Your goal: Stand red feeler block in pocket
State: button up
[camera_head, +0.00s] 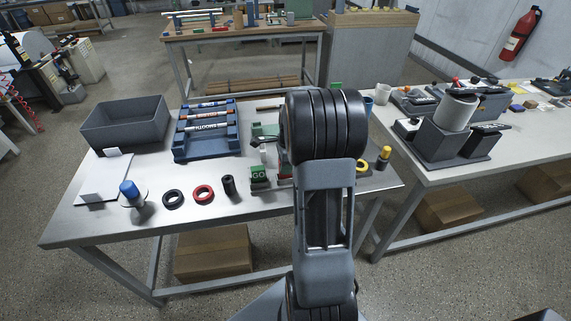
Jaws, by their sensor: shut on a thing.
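My arm fills the middle of the head view and covers the table behind it, so my gripper and whatever it holds are hidden. A green block marked GO (259,179) stands on the steel table just left of my arm. The pocket cannot be made out. A green and dark fixture (264,131) is partly hidden behind my arm.
On the steel table (190,214) are a grey bin (125,124), a blue rack (207,145) with rollers, a blue-topped piece (131,192), black and red rings, and a black cylinder (229,186). A yellow-topped piece (383,157) stands right of my arm. The front left table edge is clear.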

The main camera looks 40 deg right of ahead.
jog(key=shift+f+b, duration=0.45)
jog(key=shift+f, duration=0.45)
jog(key=o, duration=1)
jog(key=r, duration=0.4)
jog(key=d+r, duration=0.1)
jog(key=r, duration=0.8)
jog(key=shift+s+d+r, duration=0.25)
jog(key=shift+s+r, duration=0.15)
